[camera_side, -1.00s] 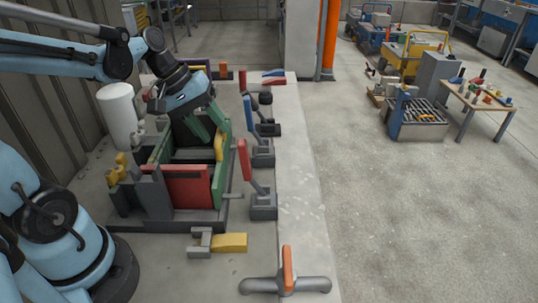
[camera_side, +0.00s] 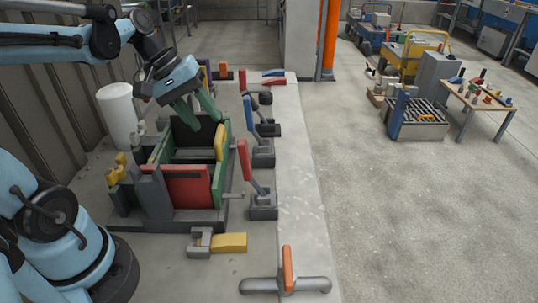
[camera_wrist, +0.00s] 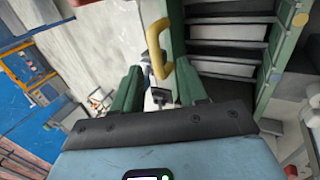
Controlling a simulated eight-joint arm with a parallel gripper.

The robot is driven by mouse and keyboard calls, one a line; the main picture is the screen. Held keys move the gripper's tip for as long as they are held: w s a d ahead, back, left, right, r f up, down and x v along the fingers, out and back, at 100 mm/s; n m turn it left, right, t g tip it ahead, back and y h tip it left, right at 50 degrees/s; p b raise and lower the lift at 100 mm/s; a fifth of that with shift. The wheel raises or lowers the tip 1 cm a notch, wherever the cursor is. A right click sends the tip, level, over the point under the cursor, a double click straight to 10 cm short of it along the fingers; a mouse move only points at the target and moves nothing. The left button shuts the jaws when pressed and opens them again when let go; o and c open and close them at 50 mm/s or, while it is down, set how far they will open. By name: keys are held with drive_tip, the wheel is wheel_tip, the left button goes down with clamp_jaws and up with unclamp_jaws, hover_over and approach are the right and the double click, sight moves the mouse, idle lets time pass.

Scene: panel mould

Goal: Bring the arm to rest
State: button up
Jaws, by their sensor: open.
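My gripper (camera_side: 203,108) is open, with green fingers, just above the back of the panel mould in the side view. In the wrist view my gripper (camera_wrist: 160,88) has its two green fingers apart with nothing held between them. The panel mould (camera_side: 187,188) is a box with green side walls, a red front panel and dark grey slats inside. In the wrist view the mould's green wall (camera_wrist: 172,45) and its dark slats lie ahead and to the right. A yellow handle (camera_wrist: 158,50) on that wall shows near my fingertips.
Clamps with red (camera_side: 245,160) and blue levers stand along the mould's right side. A white cylinder (camera_side: 118,115) stands at its back left. A yellow block (camera_side: 229,242) and an orange-handled bar (camera_side: 288,270) lie in front. Open concrete floor is at right.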

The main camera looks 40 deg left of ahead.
sight(219, 132)
drive_tip(key=v, duration=0.8)
drive_tip(key=x, duration=0.8)
drive_tip(key=w+d+x, duration=0.1)
drive_tip(key=x, duration=0.3)
drive_tip(key=shift+r, duration=0.2)
